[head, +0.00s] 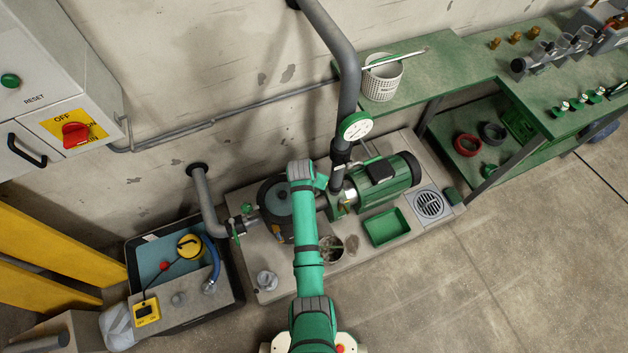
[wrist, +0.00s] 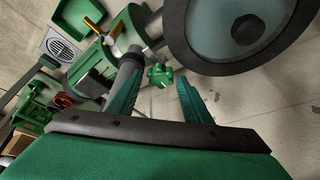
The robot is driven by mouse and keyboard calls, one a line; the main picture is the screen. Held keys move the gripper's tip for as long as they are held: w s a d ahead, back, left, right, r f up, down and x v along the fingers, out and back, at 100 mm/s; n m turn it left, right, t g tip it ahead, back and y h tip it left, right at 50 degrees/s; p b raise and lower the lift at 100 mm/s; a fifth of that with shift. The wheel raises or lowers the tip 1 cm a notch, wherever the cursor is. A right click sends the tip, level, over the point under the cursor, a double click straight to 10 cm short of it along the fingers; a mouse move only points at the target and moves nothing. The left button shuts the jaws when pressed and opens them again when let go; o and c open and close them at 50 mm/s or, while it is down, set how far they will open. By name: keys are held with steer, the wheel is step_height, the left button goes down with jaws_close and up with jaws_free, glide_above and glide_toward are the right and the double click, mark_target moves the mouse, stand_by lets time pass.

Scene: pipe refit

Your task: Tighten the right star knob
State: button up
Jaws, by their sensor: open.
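A green star knob (wrist: 160,76) shows in the wrist view beside the round dark-rimmed lid (wrist: 238,32). My gripper (wrist: 159,82) is open, with one finger on each side of the knob in the picture. The knob appears beyond the fingertips, and I see no contact; the exact depth gap is unclear. In the head view, the lid (head: 276,196) sits on the pump plinth, partly covered by my arm. A small green part (head: 247,208) is at its left and may be the other knob. My gripper's fingers and the right knob are hidden there.
The green motor (head: 383,178), gauge (head: 356,126) and upright grey pipe (head: 346,90) stand right of the lid. A green tray (head: 386,227) and floor drain (head: 430,204) lie farther right. A grey pipe (head: 207,205) rises at the left. The front floor is clear.

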steer(key=c, duration=0.9)
steer(key=shift+o, duration=0.2)
steer(key=shift+f+m, duration=0.1)
steer(key=shift+m, duration=0.3)
steer(key=m, duration=0.1)
steer(key=m+h, duration=0.1)
steer(key=shift+w+a+m+g, duration=0.1)
steer(key=shift+a+m+g, duration=0.1)
steer(key=shift+m+g, duration=0.2)
steer(key=m, duration=0.2)
steer(key=m+g+h, duration=0.1)
steer(key=m, duration=0.2)
steer(key=shift+w+a+m+g, duration=0.1)
steer(key=shift+w+m+g, duration=0.05)
steer(key=shift+m+g, duration=0.15)
steer(key=m+g, duration=0.1)
steer(key=m, duration=0.3)
steer(key=shift+w+g+h, duration=0.15)
steer(key=shift+g+h, duration=0.25)
steer(key=m, duration=0.2)
steer(key=m+g, duration=0.1)
steer(key=m, duration=0.1)
steer(key=shift+w+m+g, duration=0.15)
steer(key=shift+m+g, duration=0.15)
